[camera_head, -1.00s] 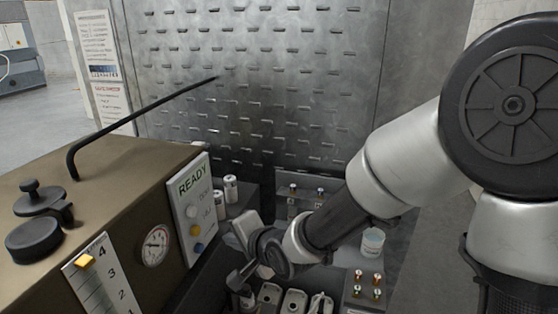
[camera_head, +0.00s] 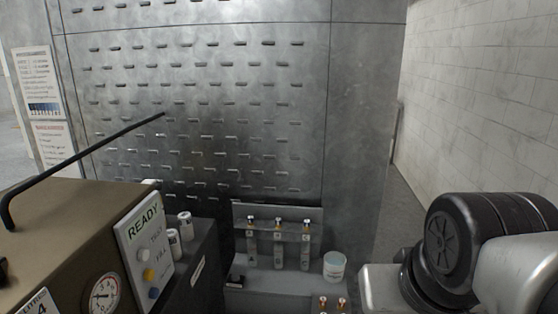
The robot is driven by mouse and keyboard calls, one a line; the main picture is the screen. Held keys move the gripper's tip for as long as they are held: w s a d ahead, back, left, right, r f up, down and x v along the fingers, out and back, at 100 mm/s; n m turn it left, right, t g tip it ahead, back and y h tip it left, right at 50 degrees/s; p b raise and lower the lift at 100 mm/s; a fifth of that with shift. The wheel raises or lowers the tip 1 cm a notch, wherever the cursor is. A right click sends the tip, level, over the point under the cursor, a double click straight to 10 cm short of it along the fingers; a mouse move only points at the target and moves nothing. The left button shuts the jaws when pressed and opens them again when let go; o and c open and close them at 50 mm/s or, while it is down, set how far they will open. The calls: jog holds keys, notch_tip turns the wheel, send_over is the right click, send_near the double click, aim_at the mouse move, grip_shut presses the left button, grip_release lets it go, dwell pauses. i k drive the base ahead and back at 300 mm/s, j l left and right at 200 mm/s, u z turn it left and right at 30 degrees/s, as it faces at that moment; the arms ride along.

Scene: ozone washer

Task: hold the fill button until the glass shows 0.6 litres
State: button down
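A grey control panel (camera_head: 146,249) on the side of the brown washer reads READY. My gripper is out of view; only upper links of my arm show at the lower right.
A round gauge (camera_head: 102,294) sits left of the panel. White canisters (camera_head: 185,225) stand right of it. A rack with slim bottles (camera_head: 278,242) and a white tub (camera_head: 334,265) are at the lower middle. A black rod (camera_head: 85,158) slants above the washer. A metal wall stands behind.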

aim_at(149, 274)
jog(key=k+l+u, duration=0.1)
jog(key=u, duration=0.3)
jog(key=k+u, duration=0.1)
jog(key=u, duration=0.3)
jog(key=i+u, duration=0.1)
jog(key=u, duration=0.35)
jog(key=i+u, duration=0.1)
jog(key=u, duration=0.4)
